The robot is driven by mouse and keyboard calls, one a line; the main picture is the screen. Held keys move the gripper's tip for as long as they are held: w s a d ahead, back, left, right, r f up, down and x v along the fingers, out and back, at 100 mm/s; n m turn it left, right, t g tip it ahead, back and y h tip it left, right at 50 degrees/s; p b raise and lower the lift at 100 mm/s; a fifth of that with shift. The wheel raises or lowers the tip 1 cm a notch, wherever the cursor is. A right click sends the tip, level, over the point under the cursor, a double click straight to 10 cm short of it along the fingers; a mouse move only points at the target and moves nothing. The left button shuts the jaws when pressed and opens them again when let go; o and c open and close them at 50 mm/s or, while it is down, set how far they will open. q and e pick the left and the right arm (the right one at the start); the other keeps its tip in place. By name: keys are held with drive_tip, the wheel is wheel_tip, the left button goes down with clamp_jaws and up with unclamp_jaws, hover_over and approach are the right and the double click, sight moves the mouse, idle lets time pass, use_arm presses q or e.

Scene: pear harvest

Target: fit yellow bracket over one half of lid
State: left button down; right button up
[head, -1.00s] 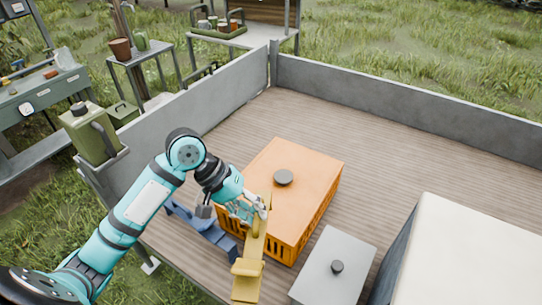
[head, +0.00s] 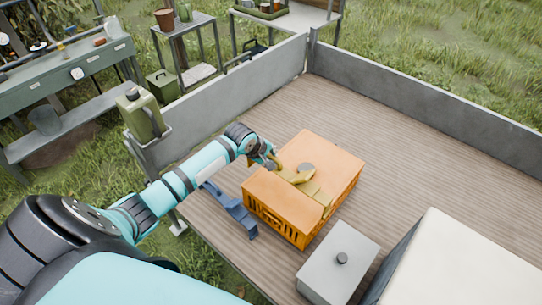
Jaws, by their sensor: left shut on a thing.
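The orange crate (head: 270,223) stands on the wooden deck with its orange lid (head: 285,203) on top. A round grey-brown knob (head: 306,168) sits at the lid's middle. The yellow bracket (head: 313,190) lies across the lid from its back left side to its right front edge, close beside the knob. I cannot tell whether it is fully seated. My left gripper (head: 271,164) is shut on the bracket's far left end, at the lid's back left edge. The fingertips are small and partly hidden. My right gripper is not in view.
A blue bracket (head: 231,210) lies on the deck left of the crate. A grey box (head: 335,268) with a dark knob and a large white-topped box (head: 450,265) stand at the front right. Low grey walls (head: 430,105) edge the deck. The deck behind the crate is clear.

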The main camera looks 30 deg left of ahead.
use_arm(q)
wheel_tip(320, 180, down, 2)
drive_tip(key=shift+f+b, duration=0.2)
drive_tip(key=shift+b, duration=0.75)
drive_tip(key=shift+f+b, duration=0.6)
drive_tip(key=shift+f, duration=0.85)
drive_tip(key=shift+f+b, duration=0.3)
drive_tip(key=shift+f, duration=0.65)
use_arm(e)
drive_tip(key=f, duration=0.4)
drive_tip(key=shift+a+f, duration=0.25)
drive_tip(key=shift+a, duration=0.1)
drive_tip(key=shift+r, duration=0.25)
use_arm(q)
drive_tip(key=shift+s+p, duration=0.1)
drive_tip(key=shift+p, duration=0.35)
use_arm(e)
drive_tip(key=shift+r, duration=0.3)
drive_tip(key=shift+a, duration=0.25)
